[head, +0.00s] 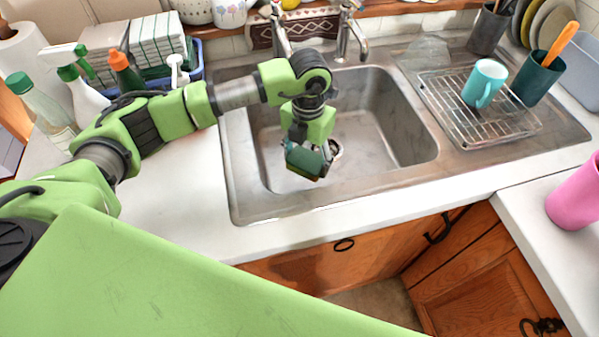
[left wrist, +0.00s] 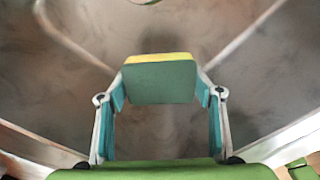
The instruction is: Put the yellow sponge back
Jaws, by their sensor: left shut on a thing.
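The sponge (left wrist: 158,80) is held between the two fingers of my left gripper (left wrist: 160,95) in the left wrist view. It shows a dark green face and a thin yellow edge. In the head view my left gripper (head: 308,160) hangs over the sink basin (head: 385,125), with the sponge's dark green side showing at its lower end. The sponge appears to be above the basin floor. My right gripper is not in view.
A wire rack (head: 470,118) with a teal mug (head: 485,83) stands on the drainboard at right. A tap (head: 351,30) rises behind the sink. Bottles and a blue caddy (head: 190,72) crowd the left counter. A pink cup (head: 577,195) stands at far right. The front counter strip is clear.

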